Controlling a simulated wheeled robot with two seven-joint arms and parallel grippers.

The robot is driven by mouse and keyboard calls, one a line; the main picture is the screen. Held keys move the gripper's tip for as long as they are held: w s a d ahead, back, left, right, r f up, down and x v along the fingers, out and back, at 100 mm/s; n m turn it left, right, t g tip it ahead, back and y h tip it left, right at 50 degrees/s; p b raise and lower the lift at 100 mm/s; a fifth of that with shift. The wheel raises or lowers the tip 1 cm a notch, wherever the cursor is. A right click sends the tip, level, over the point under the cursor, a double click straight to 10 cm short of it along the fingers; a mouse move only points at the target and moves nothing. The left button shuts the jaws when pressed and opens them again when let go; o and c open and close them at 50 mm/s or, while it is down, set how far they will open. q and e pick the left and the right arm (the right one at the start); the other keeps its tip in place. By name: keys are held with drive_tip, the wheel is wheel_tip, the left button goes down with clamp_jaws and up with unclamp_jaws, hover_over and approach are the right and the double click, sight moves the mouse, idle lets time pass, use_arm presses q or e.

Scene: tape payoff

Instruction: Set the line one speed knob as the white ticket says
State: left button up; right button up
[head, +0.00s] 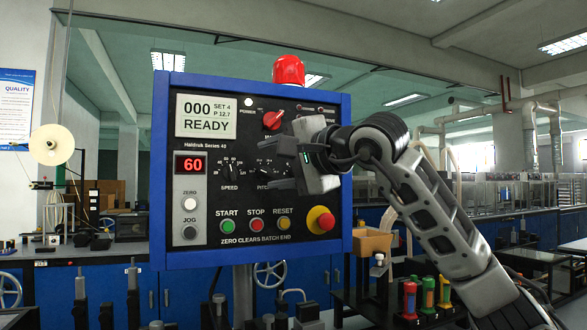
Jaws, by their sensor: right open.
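The control panel (345,215) has a blue frame and stands upright in the middle of the head view. Its speed knob (231,170) is a small dark knob on a white scale marked SPEED; its exact pointer setting is too small to read. A red readout (190,164) shows 60. My right gripper (284,165) comes in from the right, in front of the panel's right half, to the right of the speed knob. It is open with nothing seen between its fingers, and it partly covers the pitch dial area. My left gripper does not show. I cannot make out a white ticket.
A white screen (206,116) reads 000, SET 4, P 12.7, READY. The pitch knob (264,170) and a red selector (272,120) are close to my gripper. Start (227,226), stop (256,225) and reset (285,223) buttons and a red emergency button (320,219) lie below.

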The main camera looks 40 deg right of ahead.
drive_tip(key=s, duration=0.4)
drive_tip(key=shift+s+d+r, duration=0.2)
drive_tip(key=shift+d+r, duration=0.05)
